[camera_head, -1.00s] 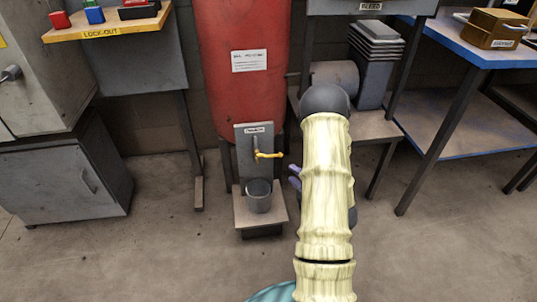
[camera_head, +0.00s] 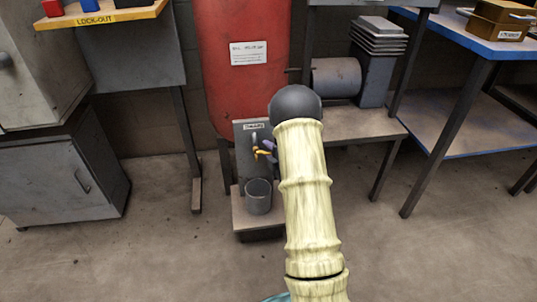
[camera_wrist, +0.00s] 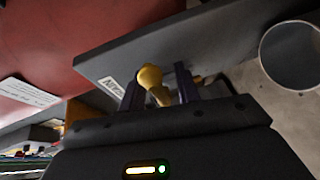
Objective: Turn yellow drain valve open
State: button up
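The yellow drain valve handle (camera_head: 263,153) sits on a grey labelled panel (camera_head: 243,160) at the foot of the red tank. My gripper (camera_head: 270,148) is at the valve, its purple fingers partly hidden behind my arm. In the wrist view, the yellow handle (camera_wrist: 150,78) lies between the two dark fingers of my gripper (camera_wrist: 159,88). The fingers stand apart, with a gap showing on the right side of the handle; contact on the left cannot be told. A grey bucket (camera_head: 258,198) stands below the valve and also shows in the wrist view (camera_wrist: 290,55).
The red tank (camera_head: 240,95) rises behind the panel. The bucket rests on a low stand (camera_head: 240,220). A lock-out shelf (camera_head: 110,17) and a grey cabinet (camera_head: 70,185) are at left. A blue-edged workbench (camera_head: 470,45) is at right. The floor in front is clear.

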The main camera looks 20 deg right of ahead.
jog(key=shift+w, duration=0.2)
jog(key=shift+c, duration=0.3)
grip_shut()
